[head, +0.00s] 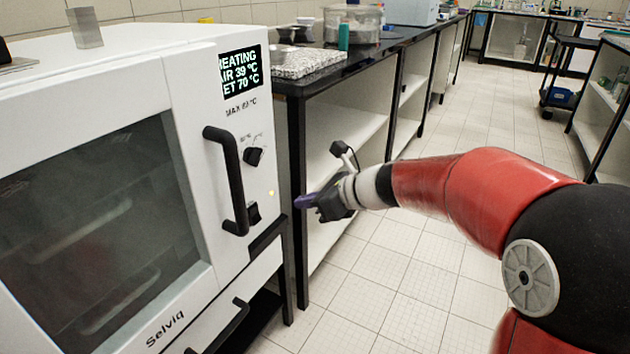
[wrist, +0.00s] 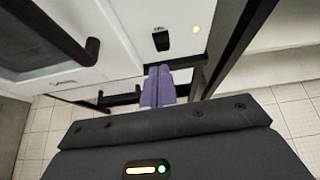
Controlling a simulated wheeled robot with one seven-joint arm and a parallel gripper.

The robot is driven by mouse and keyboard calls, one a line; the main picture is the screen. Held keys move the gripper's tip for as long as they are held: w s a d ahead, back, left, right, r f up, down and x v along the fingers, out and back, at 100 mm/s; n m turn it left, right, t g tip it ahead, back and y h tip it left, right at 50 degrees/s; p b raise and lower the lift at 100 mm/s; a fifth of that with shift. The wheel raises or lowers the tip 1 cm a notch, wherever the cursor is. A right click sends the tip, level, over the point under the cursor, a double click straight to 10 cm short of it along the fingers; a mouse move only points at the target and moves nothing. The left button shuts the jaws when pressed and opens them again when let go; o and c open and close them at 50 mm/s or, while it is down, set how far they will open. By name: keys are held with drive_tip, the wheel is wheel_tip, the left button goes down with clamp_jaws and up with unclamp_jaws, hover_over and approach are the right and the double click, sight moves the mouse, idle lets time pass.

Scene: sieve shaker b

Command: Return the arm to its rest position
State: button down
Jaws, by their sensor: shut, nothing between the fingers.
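My gripper (head: 300,202) is at the end of my red arm, held in the air just right of the white oven's (head: 192,150) front corner. Its purple fingertips (wrist: 157,86) are together in the wrist view, with nothing between them. They point toward the lower part of the oven's control panel and look apart from it. The oven door is closed, with a black vertical handle (head: 232,180). The display (head: 241,72) reads heating, with 39 °C and 70 °C.
A black switch (wrist: 161,40) and a lit lamp (wrist: 196,29) are on the panel ahead of the fingers. A dark-topped bench (head: 330,73) with open shelves stands behind my gripper. The tiled floor (head: 400,285) below is clear. A dark cart (head: 568,75) stands far back right.

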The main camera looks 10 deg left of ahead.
drive_tip(key=s+d+f+n+t+h, duration=0.1)
drive_tip(key=s+d+n+h, duration=1)
drive_tip(key=s+d+n, duration=1.1)
drive_tip(key=s+d, duration=0.3)
drive_tip(key=shift+s+f, duration=0.35)
